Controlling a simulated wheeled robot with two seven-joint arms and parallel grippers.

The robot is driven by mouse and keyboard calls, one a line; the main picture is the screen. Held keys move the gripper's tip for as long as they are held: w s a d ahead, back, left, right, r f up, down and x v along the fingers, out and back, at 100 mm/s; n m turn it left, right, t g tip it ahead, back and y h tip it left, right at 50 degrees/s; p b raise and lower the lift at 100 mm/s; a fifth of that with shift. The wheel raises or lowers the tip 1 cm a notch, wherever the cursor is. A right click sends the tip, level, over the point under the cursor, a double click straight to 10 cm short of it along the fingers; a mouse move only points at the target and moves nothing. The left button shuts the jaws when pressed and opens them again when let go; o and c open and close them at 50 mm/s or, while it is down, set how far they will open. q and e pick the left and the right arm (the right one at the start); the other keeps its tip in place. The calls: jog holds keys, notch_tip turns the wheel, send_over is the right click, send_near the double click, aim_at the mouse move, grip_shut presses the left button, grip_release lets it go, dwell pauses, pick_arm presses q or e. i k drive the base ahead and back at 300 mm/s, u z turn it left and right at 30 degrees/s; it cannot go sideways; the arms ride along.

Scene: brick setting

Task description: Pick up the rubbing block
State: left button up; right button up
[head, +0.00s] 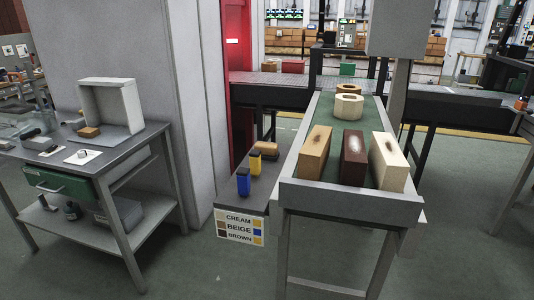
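Three upright bricks stand at the near end of a green-belted conveyor: a tan one (313,153), a dark brown one (352,160) and a cream one (388,163). Each has a mark or smudge on its face. A small brown block (266,148) lies on the narrow grey side shelf (262,182), left of the conveyor. Another small brown block (88,132) lies on the left workbench, in front of an open grey box (111,107). I cannot tell for certain which is the rubbing block. Neither of my grippers is in view.
A sign (240,225) reads CREAM, BEIGE, BROWN. Ring-shaped pieces (348,107) lie farther along the belt. The floor between bench and conveyor is clear.

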aim_at(269, 151)
jog(key=u, duration=1.65)
jog(key=i, duration=1.65)
jog(key=z, duration=2.65)
